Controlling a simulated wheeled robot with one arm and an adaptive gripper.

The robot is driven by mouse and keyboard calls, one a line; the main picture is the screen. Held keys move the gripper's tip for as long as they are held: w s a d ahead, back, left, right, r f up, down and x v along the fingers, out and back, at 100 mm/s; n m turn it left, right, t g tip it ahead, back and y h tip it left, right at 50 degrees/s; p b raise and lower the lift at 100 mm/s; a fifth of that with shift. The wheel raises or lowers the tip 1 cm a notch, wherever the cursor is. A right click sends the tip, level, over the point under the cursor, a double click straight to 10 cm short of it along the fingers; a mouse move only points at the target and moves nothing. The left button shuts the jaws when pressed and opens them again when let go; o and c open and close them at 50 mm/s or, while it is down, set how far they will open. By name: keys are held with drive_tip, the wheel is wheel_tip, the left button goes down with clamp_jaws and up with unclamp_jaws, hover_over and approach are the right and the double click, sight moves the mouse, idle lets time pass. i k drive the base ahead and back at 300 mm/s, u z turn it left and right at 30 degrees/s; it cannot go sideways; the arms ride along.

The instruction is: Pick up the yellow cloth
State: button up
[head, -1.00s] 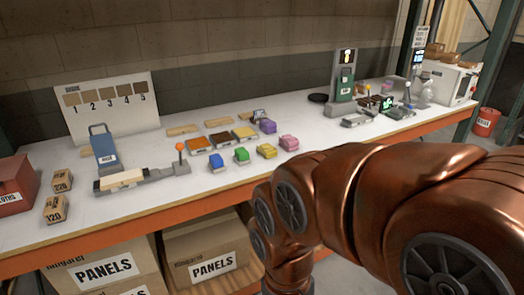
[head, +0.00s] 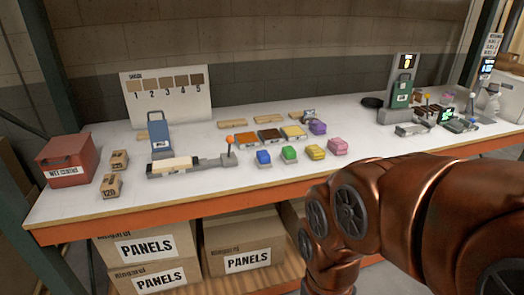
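The yellow cloth (head: 315,152) is a small folded block near the front edge of the white bench top. It lies in a row with a blue cloth (head: 264,158), a green cloth (head: 289,154) and a pink cloth (head: 338,146). A purple cloth (head: 317,128) lies just behind it. My copper-coloured arm fills the lower right, in front of the bench. My gripper is not visible in the head view, so its state does not show.
Trays of brown, dark and yellow-orange colorant (head: 270,135) sit behind the cloths. A clamp fixture with a pale board (head: 173,165) stands left of them. A red wet-cloths box (head: 67,170) is at the far left. A green device (head: 400,95) stands right. Panel boxes (head: 243,238) sit below.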

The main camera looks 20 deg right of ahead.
sight(313, 152)
drive_tip(key=k, duration=0.6)
drive_tip(key=z, duration=0.8)
drive_tip(key=i, duration=1.3)
drive_tip(key=u, duration=0.75)
drive_tip(key=i, duration=0.6)
drive_tip(key=u, duration=0.7)
